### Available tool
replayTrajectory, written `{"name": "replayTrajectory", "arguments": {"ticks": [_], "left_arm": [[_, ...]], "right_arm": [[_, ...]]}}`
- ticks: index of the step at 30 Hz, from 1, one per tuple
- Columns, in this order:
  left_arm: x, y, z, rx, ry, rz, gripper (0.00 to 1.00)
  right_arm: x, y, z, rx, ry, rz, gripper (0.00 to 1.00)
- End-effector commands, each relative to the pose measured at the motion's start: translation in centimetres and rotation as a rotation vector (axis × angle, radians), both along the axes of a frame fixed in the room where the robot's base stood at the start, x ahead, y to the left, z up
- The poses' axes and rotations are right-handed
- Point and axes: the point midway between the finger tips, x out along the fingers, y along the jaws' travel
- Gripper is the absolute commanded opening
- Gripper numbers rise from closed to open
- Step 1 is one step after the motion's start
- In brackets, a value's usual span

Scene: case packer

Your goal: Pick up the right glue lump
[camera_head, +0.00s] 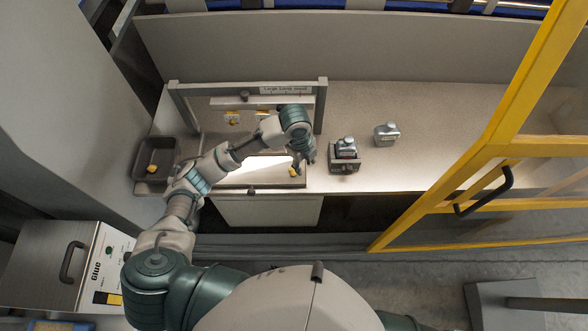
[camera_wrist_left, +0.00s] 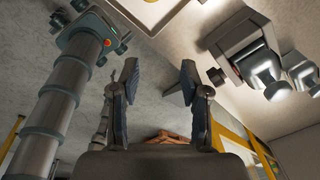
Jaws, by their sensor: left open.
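A small yellow lump (camera_head: 293,171) shows at the right end of the bright white panel (camera_head: 240,174), inside the grey frame on the bench. My left gripper (camera_head: 304,160) hangs just above and right of it in the head view; I cannot tell the height between them. In the left wrist view the left gripper (camera_wrist_left: 157,82) has its two fingers spread apart with nothing between them. No lump is clear in that view. Two more yellow spots, left (camera_head: 233,120) and right (camera_head: 262,115), show on the plate behind my arm. My right gripper is not in view.
A dark tray (camera_head: 142,158) with a yellow piece stands left of the frame (camera_head: 324,105). A grey fixture (camera_head: 345,163) with a metal-topped item is close right of my gripper; another metal-topped item (camera_head: 386,134) stands beyond. A yellow guard door (camera_head: 465,155) is at right. The back-right bench is clear.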

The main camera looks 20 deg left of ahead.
Motion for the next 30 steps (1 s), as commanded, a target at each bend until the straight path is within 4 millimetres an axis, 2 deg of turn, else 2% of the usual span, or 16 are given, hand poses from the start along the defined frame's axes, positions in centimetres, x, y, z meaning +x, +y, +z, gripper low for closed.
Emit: {"name": "replayTrajectory", "arguments": {"ticks": [1, 4, 7, 10, 14, 24, 30], "left_arm": [[1.1, 1.1, 1.9, 0.042, -0.006, -0.056, 0.46], [2.1, 2.7, 4.4, 0.1, 0.008, -0.153, 0.46], [2.5, 3.7, 6.0, 0.131, 0.019, -0.206, 0.46], [2.7, 4.1, 6.2, 0.142, 0.027, -0.228, 0.46], [2.6, 4.1, 4.0, 0.142, 0.032, -0.232, 0.46], [2.6, 4.1, -3.6, 0.14, 0.029, -0.229, 0.46], [2.7, 4.1, -5.6, 0.14, 0.026, -0.229, 0.46]], "right_arm": [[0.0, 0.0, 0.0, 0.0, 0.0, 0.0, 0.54], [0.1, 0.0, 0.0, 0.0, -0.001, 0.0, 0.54], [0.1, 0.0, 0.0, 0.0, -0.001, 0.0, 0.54], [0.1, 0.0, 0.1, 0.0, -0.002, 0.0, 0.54], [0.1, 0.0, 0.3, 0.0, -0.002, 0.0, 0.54], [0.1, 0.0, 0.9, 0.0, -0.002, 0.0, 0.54], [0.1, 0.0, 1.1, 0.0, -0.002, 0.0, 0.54]]}}
